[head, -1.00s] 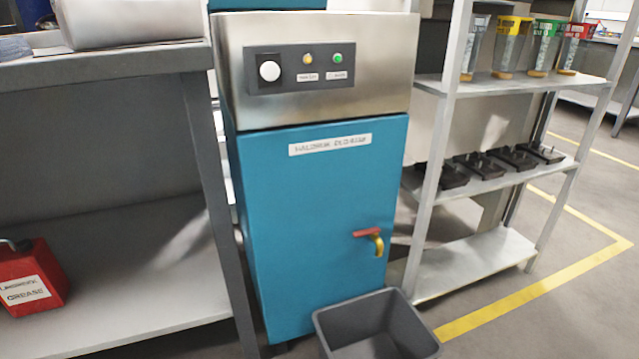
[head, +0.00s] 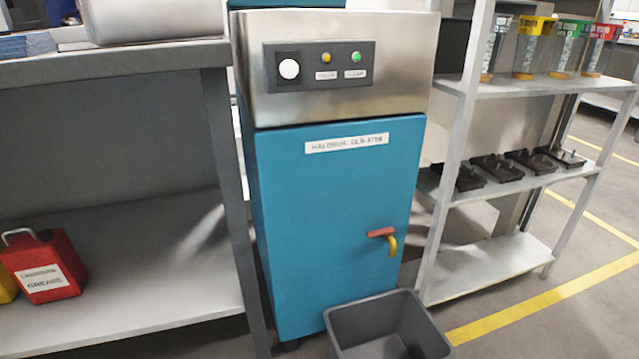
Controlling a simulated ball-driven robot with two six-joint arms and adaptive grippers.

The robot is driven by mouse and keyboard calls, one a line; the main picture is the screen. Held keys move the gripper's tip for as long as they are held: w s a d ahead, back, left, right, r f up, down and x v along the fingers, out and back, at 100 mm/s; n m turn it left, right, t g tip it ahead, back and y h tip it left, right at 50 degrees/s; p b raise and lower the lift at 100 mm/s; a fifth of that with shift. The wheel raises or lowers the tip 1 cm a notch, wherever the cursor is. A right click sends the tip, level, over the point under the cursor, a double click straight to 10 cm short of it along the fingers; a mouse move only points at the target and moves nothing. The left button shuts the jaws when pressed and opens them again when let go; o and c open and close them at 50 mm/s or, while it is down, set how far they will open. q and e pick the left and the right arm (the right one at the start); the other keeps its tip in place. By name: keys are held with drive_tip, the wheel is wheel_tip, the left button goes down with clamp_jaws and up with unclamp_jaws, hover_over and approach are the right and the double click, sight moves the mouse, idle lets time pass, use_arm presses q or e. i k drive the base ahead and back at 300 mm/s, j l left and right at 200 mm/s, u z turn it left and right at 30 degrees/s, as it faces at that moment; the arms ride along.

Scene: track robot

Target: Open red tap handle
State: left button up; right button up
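The red tap handle (head: 381,232) sits on top of a yellow tap spout (head: 391,246) on the lower right of the blue cabinet's front (head: 340,200). The handle lies roughly level across the top of the spout. The spout curves downward, above the rear of a grey bin. Neither of my grippers shows in the head view.
The grey open bin (head: 388,328) stands on the floor before the cabinet. A workbench (head: 120,60) with a red grease can (head: 46,268) on its lower shelf is at left. Metal shelves (head: 490,258) stand at right. Floor with a yellow line (head: 540,300) is open at lower right.

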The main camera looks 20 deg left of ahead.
sight(389, 230)
drive_tip(key=i+l, duration=0.1)
drive_tip(key=l, duration=0.9)
drive_tip(key=i+l+u, duration=0.1)
drive_tip(key=l, duration=0.9)
